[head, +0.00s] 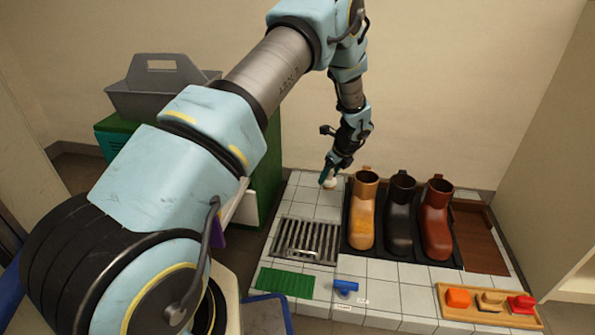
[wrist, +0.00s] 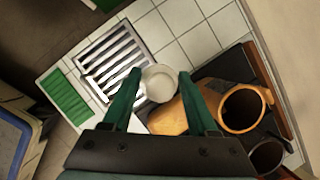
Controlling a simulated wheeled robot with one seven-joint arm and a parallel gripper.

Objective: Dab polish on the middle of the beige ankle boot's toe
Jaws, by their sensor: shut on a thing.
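The beige ankle boot (head: 362,222) looks yellow-tan and is the leftmost and palest of three boots. It stands upright, toe towards the front, with its toe and open top (wrist: 243,108) showing in the wrist view. My gripper (head: 327,175) is behind and left of this boot, over the white tiles. In the wrist view its green fingers (wrist: 160,78) are shut on a round whitish thing (wrist: 160,84), which also shows below the fingertips in the head view (head: 331,183). Its underside is hidden. It is apart from the boot's toe in the head view.
A black boot (head: 399,222) and a red-brown boot (head: 436,225) stand to the right in a dark tray (head: 381,249). A metal grate (head: 304,240), green mat (head: 285,282) and blue tool (head: 345,287) lie in front. A wooden holder (head: 488,312) bears coloured blocks at front right.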

